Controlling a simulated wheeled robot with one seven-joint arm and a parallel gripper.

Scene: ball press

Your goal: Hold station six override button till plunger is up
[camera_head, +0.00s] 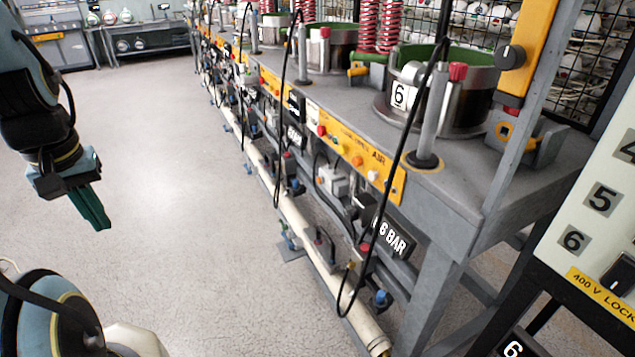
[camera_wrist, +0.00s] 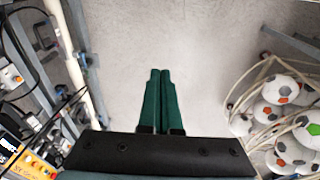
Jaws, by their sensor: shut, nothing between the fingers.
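My gripper (camera_head: 98,222) hangs at the left over open floor, well away from the bench; its green fingers are shut together and empty. In the wrist view the fingers (camera_wrist: 160,75) also lie side by side. Station six (camera_head: 402,95), marked by a white 6 plate, stands at the near end of the bench with a round steel pot (camera_head: 470,95). Below it, a yellow control strip (camera_head: 385,183) marked AIR carries several small buttons, white, orange and red. I cannot tell which is the override button. The plunger cannot be made out clearly; red springs (camera_head: 380,25) show behind the pot.
A black hose (camera_head: 408,140) loops down in front of the strip. A cream pipe (camera_head: 315,255) runs low along the bench. A numbered cabinet (camera_head: 590,235) stands at the right. A rack of footballs (camera_wrist: 275,115) is right in the wrist view. The middle floor is clear.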

